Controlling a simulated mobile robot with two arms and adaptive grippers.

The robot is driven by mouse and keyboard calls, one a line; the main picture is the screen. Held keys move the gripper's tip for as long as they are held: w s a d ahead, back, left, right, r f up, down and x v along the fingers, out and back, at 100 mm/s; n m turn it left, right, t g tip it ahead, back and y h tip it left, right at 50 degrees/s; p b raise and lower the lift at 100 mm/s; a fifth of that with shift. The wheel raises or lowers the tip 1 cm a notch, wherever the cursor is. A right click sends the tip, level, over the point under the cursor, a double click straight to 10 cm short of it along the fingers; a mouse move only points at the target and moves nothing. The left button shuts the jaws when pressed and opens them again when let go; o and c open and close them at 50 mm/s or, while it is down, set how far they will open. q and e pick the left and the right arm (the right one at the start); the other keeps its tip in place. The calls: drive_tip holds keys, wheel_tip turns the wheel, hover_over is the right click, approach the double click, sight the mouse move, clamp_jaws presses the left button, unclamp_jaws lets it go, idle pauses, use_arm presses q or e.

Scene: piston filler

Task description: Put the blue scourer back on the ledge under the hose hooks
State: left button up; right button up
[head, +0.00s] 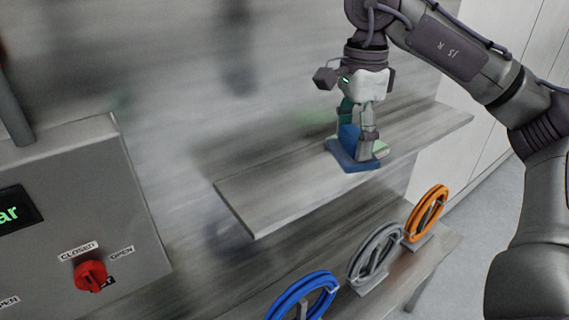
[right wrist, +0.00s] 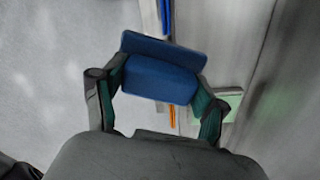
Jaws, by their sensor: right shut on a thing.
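The blue scourer (head: 352,163) is held in my right gripper (head: 360,142), which is shut on it over the right part of a grey shelf (head: 275,190). In the right wrist view the scourer (right wrist: 160,78) sits between the two fingers of the gripper (right wrist: 158,82). I cannot tell whether the scourer touches the shelf. Coiled hoses in blue (head: 303,296), grey (head: 376,252) and orange (head: 427,212) show lower in the head view; their hooks are only partly visible. My left gripper is not in view.
A grey control box (head: 75,190) with a red knob (head: 90,275) stands at left. The shelf's left part is clear.

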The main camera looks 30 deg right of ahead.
drive_tip(key=w+a+f, duration=0.1)
drive_tip(key=w+f, duration=0.1)
drive_tip(key=w, duration=0.1)
drive_tip(key=w+a+f+b, duration=0.1)
drive_tip(key=w+f, duration=0.1)
drive_tip(key=w, duration=0.2)
drive_tip(key=w+a+f+b, duration=0.1)
drive_tip(key=w+f, duration=0.1)
drive_tip(key=w, duration=0.1)
drive_tip(key=shift+w+a+f, duration=0.25)
drive_tip(key=shift+w+f, duration=0.05)
wheel_tip(320, 180, down, 3)
drive_tip(key=shift+s+f+p, duration=0.15)
drive_tip(key=shift+p, duration=0.35)
drive_tip(key=shift+f, duration=0.4)
drive_tip(key=shift+f, duration=0.1)
drive_tip(key=o, duration=1.1)
